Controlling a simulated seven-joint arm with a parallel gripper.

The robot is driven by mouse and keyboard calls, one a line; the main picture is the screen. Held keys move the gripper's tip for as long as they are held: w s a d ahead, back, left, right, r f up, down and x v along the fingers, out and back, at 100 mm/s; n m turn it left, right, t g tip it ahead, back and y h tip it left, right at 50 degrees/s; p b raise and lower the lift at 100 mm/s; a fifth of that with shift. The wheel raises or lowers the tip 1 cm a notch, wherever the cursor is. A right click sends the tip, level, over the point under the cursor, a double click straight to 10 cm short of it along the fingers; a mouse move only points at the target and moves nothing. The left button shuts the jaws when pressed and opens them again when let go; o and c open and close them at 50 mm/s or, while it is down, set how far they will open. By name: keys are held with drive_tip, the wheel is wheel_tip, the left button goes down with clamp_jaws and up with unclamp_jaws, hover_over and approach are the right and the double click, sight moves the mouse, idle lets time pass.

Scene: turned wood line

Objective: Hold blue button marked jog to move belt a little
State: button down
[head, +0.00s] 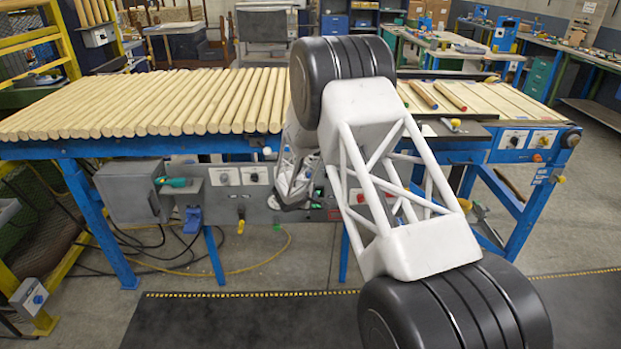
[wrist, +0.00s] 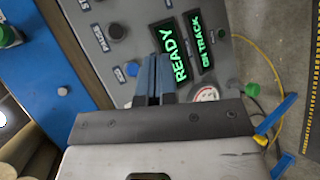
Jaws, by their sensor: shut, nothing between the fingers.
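A small blue button (wrist: 131,68) sits on the grey control panel (wrist: 128,48) in the wrist view, with a small label beside it that is too blurred to read surely. My gripper (wrist: 157,58) is shut with nothing between its dark blue fingers. The fingertips are just right of the blue button in the picture, over the panel between the button and the green displays. I cannot tell whether they touch the panel. In the head view my arm hides much of the panel, and the blue button cannot be made out there.
Green displays reading READY (wrist: 178,50) and ON TRACK (wrist: 207,45) are right of the fingers. A black button (wrist: 117,31) is above the blue one. Wooden rods (head: 150,102) lie along the bench above the panel.

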drive_tip(key=shift+w, duration=0.1)
drive_tip(key=w, duration=0.8)
drive_tip(key=shift+w, duration=0.3)
